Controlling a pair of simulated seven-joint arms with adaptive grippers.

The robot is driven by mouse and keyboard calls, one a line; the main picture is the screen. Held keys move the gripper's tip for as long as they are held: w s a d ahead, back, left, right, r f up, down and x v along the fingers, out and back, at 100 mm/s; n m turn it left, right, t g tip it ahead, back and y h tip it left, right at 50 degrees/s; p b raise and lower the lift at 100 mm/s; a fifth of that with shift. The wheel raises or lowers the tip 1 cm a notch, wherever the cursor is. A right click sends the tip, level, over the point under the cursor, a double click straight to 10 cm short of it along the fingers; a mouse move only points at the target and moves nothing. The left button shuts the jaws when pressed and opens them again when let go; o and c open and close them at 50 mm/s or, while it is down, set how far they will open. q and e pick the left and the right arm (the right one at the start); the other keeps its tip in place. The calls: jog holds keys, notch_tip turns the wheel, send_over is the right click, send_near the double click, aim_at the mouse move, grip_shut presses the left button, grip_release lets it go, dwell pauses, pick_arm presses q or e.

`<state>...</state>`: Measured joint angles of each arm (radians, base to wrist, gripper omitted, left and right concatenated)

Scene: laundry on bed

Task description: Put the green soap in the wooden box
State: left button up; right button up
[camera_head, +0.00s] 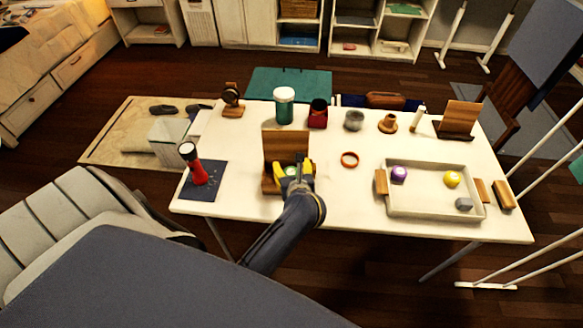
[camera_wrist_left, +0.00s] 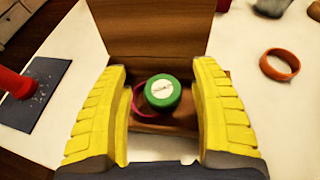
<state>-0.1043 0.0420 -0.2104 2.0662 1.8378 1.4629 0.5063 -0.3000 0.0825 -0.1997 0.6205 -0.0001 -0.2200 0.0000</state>
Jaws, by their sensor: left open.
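The wooden box (camera_wrist_left: 155,55) stands on the table with its lid raised; in the head view the lid (camera_head: 285,145) rises at the back. The green soap (camera_wrist_left: 162,91), round with a pale label, is at the box's opening in the wrist view. It also shows in the head view (camera_head: 290,170). My left gripper (camera_wrist_left: 162,110) has its yellow fingers spread to both sides of the soap, with gaps on each side. Whether the soap rests on the box floor is hard to tell. My right gripper is out of view.
A pink-red round thing (camera_wrist_left: 137,101) shows beside the soap. A red object (camera_head: 199,174) stands on a dark mat to the left. An orange ring (camera_head: 349,160) lies to the right. A tray (camera_head: 430,212) with purple, yellow and grey items is farther right. Jars and cups line the back.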

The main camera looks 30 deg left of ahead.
pick_arm(q)
jog(key=shift+r, duration=0.1)
jog(key=shift+r, duration=0.35)
jog(key=v, duration=1.2)
